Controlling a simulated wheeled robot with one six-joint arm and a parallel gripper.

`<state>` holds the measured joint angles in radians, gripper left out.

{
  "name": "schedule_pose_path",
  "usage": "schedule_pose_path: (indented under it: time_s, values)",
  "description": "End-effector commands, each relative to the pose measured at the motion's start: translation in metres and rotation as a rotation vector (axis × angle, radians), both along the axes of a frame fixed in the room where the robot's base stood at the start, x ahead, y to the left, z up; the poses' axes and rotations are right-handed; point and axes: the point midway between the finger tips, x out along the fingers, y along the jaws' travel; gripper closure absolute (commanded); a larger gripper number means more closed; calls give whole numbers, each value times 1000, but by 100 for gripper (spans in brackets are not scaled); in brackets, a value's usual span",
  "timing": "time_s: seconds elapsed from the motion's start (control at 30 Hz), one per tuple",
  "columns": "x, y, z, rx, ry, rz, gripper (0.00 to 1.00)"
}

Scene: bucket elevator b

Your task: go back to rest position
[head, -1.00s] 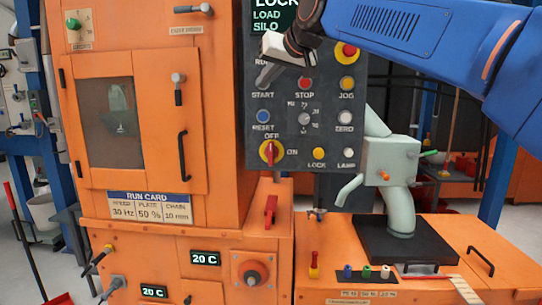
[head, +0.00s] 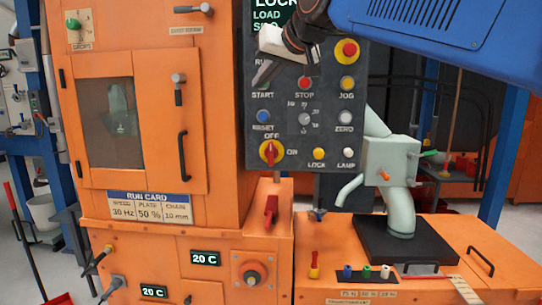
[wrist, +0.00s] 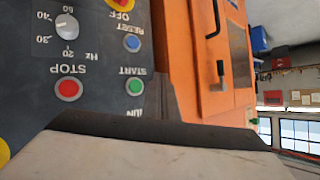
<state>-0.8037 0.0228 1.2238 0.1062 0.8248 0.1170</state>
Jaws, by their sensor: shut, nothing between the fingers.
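My gripper (head: 265,72) is in front of the upper part of the dark control panel (head: 292,125), near the START label. Its fingers look shut with nothing between them. In the wrist view the panel is upside down, with the green START button (wrist: 135,85) and red STOP button (wrist: 68,89) close to the fingers (wrist: 160,100). My blue arm comes in from the upper right. I cannot tell whether the fingertips touch the panel.
The orange cabinet (head: 225,150) with a windowed door and black handle (head: 183,155) stands left of the panel. Below right, an orange bench (head: 440,245) bears a grey-green spout unit (head: 392,160) and several small coloured pegs. Open floor shows at the far left.

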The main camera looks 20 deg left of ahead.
Motion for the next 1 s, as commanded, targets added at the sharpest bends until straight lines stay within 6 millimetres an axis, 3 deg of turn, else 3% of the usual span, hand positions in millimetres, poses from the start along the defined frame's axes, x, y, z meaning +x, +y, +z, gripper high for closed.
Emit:
schedule_pose_path:
  time_s: [0.73, 0.87, 1.0]
  values:
    - [1, -6, -2, -4, 2, -6, 100]
    - [6, -42, -18, -33, 17, -46, 100]
    - [10, -114, -54, -88, 51, -121, 100]
